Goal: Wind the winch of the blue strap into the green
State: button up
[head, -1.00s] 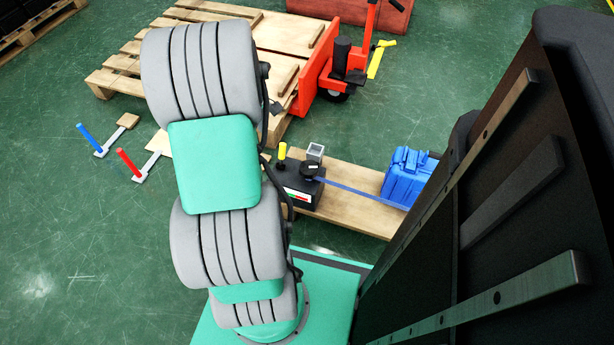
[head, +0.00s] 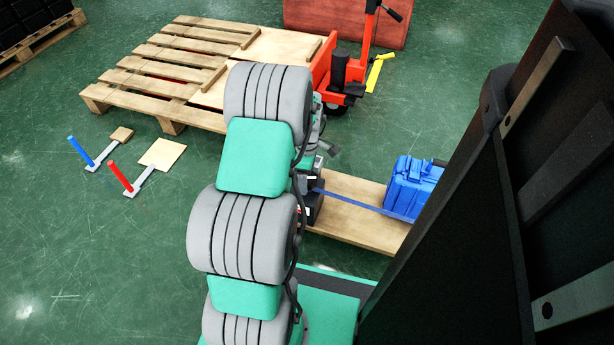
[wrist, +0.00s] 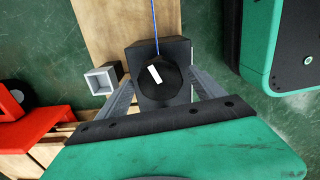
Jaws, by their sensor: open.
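The winch is a black box; in the wrist view its round black knob (wrist: 170,86) has a white mark on top. The blue strap (head: 362,204) runs from the winch to a blue case (head: 414,184), and it leaves the knob upward in the wrist view (wrist: 155,22). My gripper (wrist: 161,75) is open, with one finger on each side of the knob; I cannot tell whether they touch it. In the head view my arm hides most of the winch (head: 316,208), and its red and green gauge is not readable.
The winch and case stand on a wooden board (head: 350,232). A grey square socket (wrist: 101,80) is beside the winch. A pallet (head: 150,75) and red pallet jack (head: 320,75) are behind.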

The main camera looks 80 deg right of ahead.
jog(key=shift+c, duration=0.6)
jog(key=c, duration=1.2)
jog(key=shift+c, duration=0.2)
jog(key=shift+r+m+p, duration=0.15)
jog(key=shift+m+p, duration=0.15)
jog(key=shift+p, duration=0.05)
jog(key=shift+m+p, duration=0.75)
jog(key=shift+m, duration=0.15)
jog(key=m+p, duration=0.1)
jog(key=m, duration=0.1)
jog(key=shift+m+p, duration=0.3)
jog(key=shift+p, duration=0.05)
jog(key=m+p, duration=0.1)
jog(key=m, duration=0.2)
jog(key=shift+m+p, duration=0.8)
jog(key=shift+m, duration=1)
